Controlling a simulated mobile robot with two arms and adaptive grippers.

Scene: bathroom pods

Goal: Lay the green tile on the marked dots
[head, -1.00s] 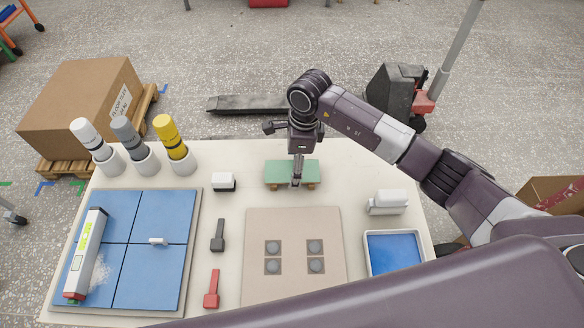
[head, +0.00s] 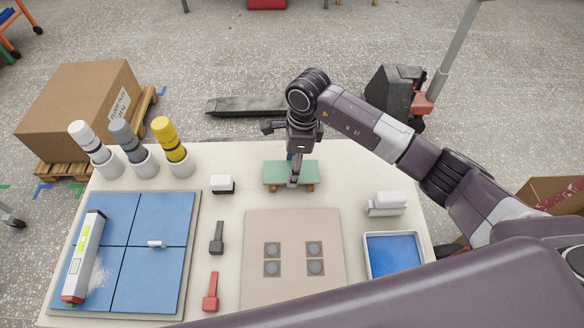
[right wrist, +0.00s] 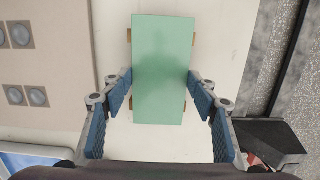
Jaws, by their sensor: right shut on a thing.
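The green tile (head: 276,174) lies flat on small wooden blocks near the far edge of the worktable. It also shows in the right wrist view (right wrist: 163,70). My right gripper (head: 294,170) is over its middle, shut on the tile, with one blue-padded finger at each long edge. The dots are four grey round patches; one dot (head: 272,249) shows on the beige board (head: 292,222), nearer me than the tile. The dots are uncovered. My left gripper is not in view.
A white block with a black base (head: 222,184) stands left of the tile. A black tool (head: 217,238) and a red tool (head: 211,291) lie left of the board. A blue tray (head: 394,254) and a white-topped holder (head: 387,204) are at right. Blue tiles (head: 160,215) lie left.

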